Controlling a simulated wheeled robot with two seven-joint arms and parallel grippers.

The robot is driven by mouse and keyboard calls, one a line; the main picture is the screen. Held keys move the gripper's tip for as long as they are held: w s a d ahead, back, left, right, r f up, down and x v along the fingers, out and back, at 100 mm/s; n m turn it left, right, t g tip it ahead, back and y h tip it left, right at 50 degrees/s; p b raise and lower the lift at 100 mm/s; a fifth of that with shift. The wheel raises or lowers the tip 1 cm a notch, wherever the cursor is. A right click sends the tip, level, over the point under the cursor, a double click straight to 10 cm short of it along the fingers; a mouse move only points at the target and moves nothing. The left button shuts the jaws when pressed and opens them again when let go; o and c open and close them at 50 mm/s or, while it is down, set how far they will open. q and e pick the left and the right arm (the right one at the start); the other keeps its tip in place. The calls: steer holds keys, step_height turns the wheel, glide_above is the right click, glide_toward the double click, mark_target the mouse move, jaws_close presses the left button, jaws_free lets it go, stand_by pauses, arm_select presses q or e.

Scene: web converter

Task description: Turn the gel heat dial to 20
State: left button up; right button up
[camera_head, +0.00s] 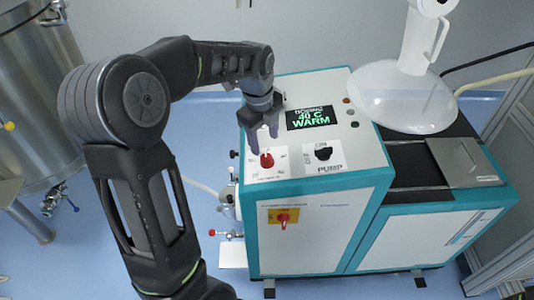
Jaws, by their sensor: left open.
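The gel heat dial, a red knob (266,160) on a white plate, sits on the sloped top panel of the white and teal machine. I cannot tell whether a finger touches the knob. The dial's scale marks are too small to read. My right gripper is not in view.
A black pump switch (323,153) sits just right of the dial. A white funnel (405,95) stands on the machine's right part. A red and yellow switch (284,217) is on the front face. A steel tank (40,90) stands at the left.

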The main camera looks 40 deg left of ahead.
mark_target(266, 157)
arm_select(q)
steer(key=f, duration=0.4)
steer(key=f+p, duration=0.1)
steer(key=f, duration=0.2)
steer(key=shift+w+f, duration=0.1)
steer(key=shift+w, duration=0.25)
jaws_close()
